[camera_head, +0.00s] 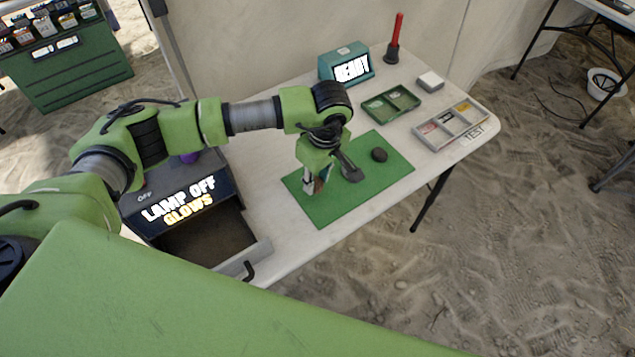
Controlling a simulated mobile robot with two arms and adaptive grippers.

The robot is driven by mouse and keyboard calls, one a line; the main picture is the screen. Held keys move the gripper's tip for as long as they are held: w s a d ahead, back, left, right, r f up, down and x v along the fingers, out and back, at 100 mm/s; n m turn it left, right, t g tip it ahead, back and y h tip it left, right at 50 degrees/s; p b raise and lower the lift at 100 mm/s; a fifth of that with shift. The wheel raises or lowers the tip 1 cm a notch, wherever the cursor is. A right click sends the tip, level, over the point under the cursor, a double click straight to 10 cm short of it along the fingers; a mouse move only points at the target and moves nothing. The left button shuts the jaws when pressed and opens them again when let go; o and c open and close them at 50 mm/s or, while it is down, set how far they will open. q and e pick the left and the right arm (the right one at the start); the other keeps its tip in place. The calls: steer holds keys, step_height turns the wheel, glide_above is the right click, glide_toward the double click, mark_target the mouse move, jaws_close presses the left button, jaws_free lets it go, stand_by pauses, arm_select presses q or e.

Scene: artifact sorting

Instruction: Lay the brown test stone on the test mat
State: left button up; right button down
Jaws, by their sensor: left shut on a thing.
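The green test mat (345,208) lies on the white table. A dark, rounded stone (379,155) rests on the mat, right of my left gripper; its shade looks nearly black. My left gripper (330,180) points down over the left part of the mat. It is shut on a small reddish-brown thing (319,186), mostly hidden by the fingers. I cannot tell whether this is the brown test stone, or whether it touches the mat. My right gripper is out of view.
Behind the mat are a green tray (367,104), a grey sectioned tray (419,130), a teal READY box (347,66), a small white-topped block (431,81) and a red-handled tool (396,35). A lamp box (183,195) with an open drawer (258,253) stands left.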

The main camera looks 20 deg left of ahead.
mark_target(318, 183)
arm_select(q)
steer(key=f+p, duration=0.1)
steer(key=f, duration=0.2)
steer(key=shift+w, duration=0.2)
steer(key=shift+f, duration=0.3)
steer(key=shift+f, duration=0.2)
steer(key=o, duration=0.9)
steer(key=shift+o, duration=0.9)
steer(key=shift+r, duration=0.15)
